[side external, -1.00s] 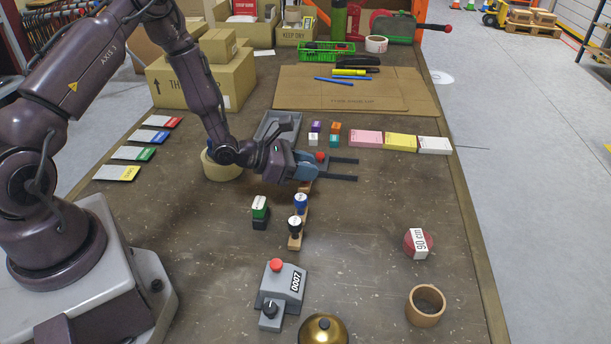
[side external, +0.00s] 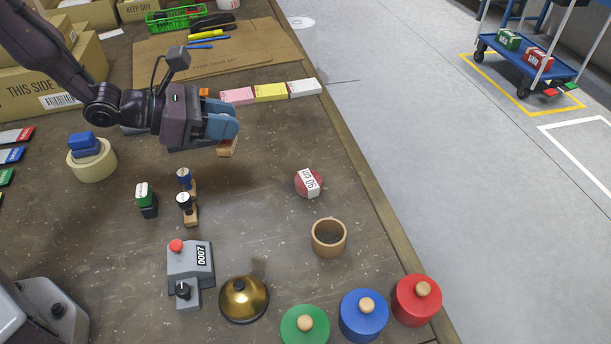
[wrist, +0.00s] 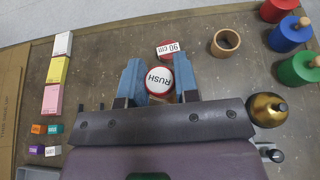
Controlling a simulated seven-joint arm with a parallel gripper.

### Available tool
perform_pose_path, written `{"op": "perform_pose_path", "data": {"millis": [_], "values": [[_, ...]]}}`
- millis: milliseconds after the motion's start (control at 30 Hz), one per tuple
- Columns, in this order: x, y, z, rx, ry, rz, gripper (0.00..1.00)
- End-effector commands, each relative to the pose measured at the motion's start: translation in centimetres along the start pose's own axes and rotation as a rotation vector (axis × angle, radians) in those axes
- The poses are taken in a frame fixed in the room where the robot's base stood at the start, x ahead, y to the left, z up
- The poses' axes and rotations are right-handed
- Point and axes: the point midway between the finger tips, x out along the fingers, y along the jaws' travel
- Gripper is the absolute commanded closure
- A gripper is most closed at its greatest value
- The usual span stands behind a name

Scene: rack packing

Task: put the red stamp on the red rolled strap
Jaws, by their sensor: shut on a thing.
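The red stamp, with a round cap reading RUSH (wrist: 159,81), is between my gripper's blue fingers (wrist: 159,84) in the wrist view. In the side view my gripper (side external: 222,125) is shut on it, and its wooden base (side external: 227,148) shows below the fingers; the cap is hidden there. The stamp looks upright; I cannot tell its exact height above the table. The red rolled strap (side external: 308,182), with a white "90 cm" band, lies on the table to the right and nearer the side camera. It also shows just beyond the stamp in the wrist view (wrist: 167,49), apart from it.
A blue-handled stamp (side external: 184,176), a black-handled stamp (side external: 184,200) and a green block-shaped stamp (side external: 145,197) stand near my gripper. A blue item rests on the tape roll (side external: 92,165). The table between gripper and strap is clear.

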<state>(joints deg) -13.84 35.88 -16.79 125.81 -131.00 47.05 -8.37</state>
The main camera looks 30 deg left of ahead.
Motion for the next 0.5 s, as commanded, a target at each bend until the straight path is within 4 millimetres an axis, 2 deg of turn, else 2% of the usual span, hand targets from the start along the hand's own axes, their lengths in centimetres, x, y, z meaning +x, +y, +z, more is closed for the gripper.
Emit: {"op": "perform_pose_path", "data": {"millis": [33, 200, 267, 367, 500], "values": [[0.5, -1.8, 0.9, 0.015, -0.001, -0.029, 0.94], [0.9, -5.3, 2.0, 0.027, 0.001, -0.065, 0.94], [0.9, -5.2, 1.8, 0.02, 0.002, -0.049, 0.94], [1.9, -4.6, 1.5, 0.015, 0.0, -0.038, 0.94], [5.2, -3.5, 1.2, 0.014, -0.001, -0.038, 0.94]]}}
